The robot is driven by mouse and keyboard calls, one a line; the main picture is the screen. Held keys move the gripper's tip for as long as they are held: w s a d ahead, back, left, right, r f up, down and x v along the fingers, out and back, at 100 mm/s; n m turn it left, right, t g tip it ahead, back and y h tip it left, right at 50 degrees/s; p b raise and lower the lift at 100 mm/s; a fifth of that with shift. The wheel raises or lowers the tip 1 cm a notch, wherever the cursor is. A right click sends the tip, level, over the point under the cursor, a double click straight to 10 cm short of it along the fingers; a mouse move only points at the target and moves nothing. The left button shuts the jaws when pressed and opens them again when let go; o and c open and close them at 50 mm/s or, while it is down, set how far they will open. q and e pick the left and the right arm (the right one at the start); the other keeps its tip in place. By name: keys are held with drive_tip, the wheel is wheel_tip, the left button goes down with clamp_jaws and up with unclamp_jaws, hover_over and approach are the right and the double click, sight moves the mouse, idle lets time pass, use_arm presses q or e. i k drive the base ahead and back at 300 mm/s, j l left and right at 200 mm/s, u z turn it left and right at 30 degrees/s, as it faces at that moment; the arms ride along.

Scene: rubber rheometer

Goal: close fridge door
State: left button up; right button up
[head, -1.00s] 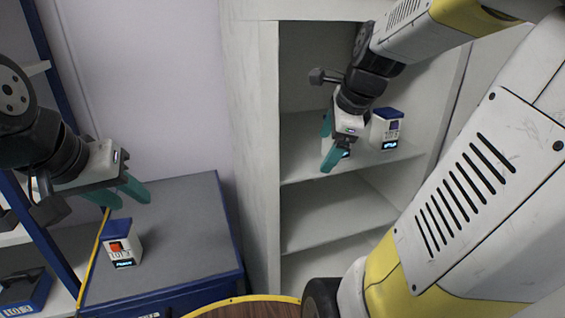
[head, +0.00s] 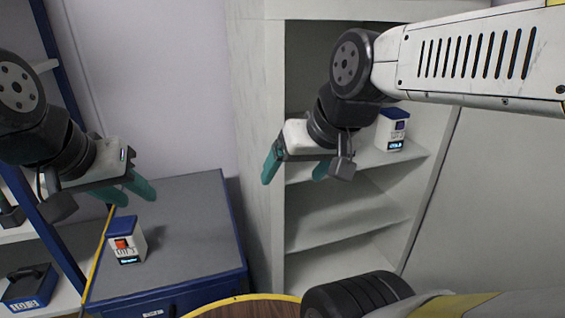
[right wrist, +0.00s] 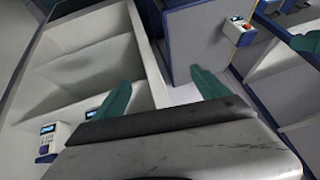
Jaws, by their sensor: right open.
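A white cabinet with open shelves (head: 335,240), seemingly the fridge, stands in the middle of the head view with its front open. A plain pale panel (head: 480,180) lies to its right; I cannot tell whether it is the door. My right gripper (head: 292,178) is open and empty, in front of the cabinet's left front edge in the picture. In the right wrist view its two teal fingers (right wrist: 160,92) are spread with nothing between them. My left gripper (head: 141,199) hangs above the grey-topped bench with its fingers apart and empty.
A white and blue box (head: 392,130) stands on a cabinet shelf; the right wrist view shows a second display beside it. A box with an orange patch (head: 125,242) stands on the grey-topped bench (head: 195,215). A round wooden top (head: 250,309) is at the bottom.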

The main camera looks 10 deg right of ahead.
sight(493, 221)
drive_tip(key=z, duration=1)
drive_tip(key=k+j+z, duration=0.15)
drive_tip(key=k+z, duration=0.5)
drive_tip(key=z, duration=0.15)
